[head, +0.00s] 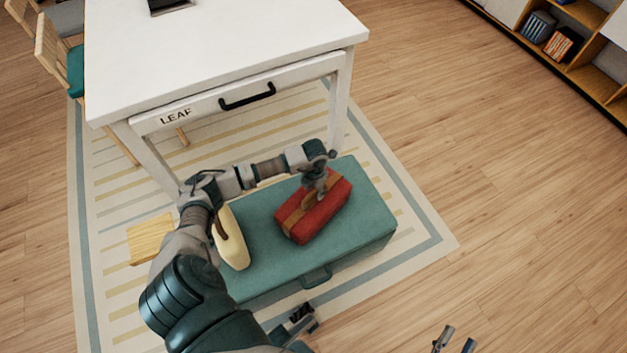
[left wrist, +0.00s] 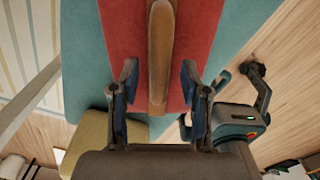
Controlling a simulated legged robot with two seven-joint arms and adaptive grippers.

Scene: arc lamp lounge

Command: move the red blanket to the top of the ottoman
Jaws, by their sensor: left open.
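The red blanket (head: 325,213) is a folded bundle with a tan strap around it. It lies on the top of the teal ottoman (head: 365,193). My left gripper (head: 317,193) is directly over the bundle. In the left wrist view, the open fingers (left wrist: 159,85) stand on either side of the tan strap (left wrist: 160,50), with red cloth (left wrist: 120,30) on both sides. A gap shows between each finger and the strap. My right gripper (head: 455,341) is at the bottom edge, its two fingertips apart and nothing between them.
A cream bundle (head: 233,246) with a brown strap is at the ottoman's left end, partly behind my left arm. A yellow block (head: 150,238) is further left. The white table (head: 215,45) stands close behind. Wooden floor (head: 480,150) is clear at right.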

